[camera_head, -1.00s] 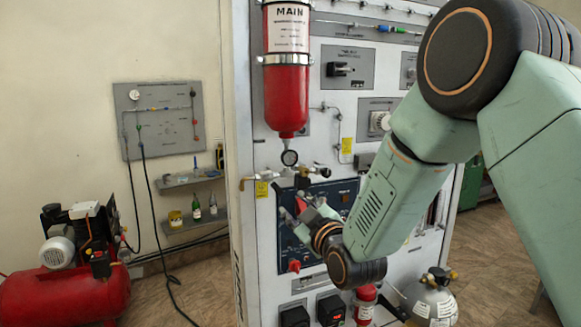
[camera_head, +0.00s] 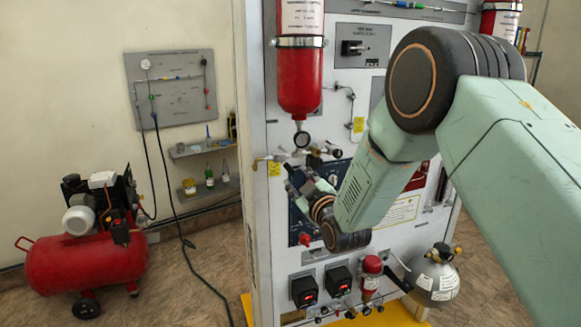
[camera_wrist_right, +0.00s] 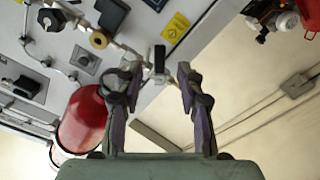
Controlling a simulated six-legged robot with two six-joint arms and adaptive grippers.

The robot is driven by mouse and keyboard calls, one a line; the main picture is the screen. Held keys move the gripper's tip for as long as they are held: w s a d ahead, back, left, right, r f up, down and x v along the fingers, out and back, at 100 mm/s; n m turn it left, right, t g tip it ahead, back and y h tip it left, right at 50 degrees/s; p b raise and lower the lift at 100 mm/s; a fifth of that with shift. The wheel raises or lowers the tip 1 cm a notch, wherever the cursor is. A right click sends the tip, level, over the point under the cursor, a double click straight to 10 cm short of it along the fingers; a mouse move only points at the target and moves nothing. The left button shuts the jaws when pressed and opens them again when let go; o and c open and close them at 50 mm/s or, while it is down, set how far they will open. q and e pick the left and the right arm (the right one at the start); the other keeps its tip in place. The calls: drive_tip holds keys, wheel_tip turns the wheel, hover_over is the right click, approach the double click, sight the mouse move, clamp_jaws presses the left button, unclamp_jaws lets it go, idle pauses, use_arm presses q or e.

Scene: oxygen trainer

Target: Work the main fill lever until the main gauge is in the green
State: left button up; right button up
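The MAIN red cylinder (camera_head: 300,80) hangs on the panel, with the small round main gauge (camera_head: 302,140) below it. The gauge's needle is too small to read. A pipe runs left below the gauge to a fitting with a short handle, seemingly the fill lever (camera_head: 257,161), near a yellow tag (camera_head: 274,168). My right gripper (camera_head: 293,182) is below and close to this pipe. In the right wrist view its two fingers (camera_wrist_right: 158,95) are apart, with a dark handle-like part (camera_wrist_right: 159,58) seen between them near their tips; contact cannot be told. My left gripper is not in view.
A red compressor (camera_head: 85,265) stands on the floor at left, with a hose up to a wall board (camera_head: 170,88). A shelf with bottles (camera_head: 208,185) is beside the panel. A grey gas bottle (camera_head: 433,280) stands at lower right.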

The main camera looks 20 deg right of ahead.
sight(291, 171)
drive_tip(key=shift+w+a+p, duration=0.1)
drive_tip(key=shift+w+p, duration=0.45)
drive_tip(key=shift+w, duration=2.65)
clamp_jaws()
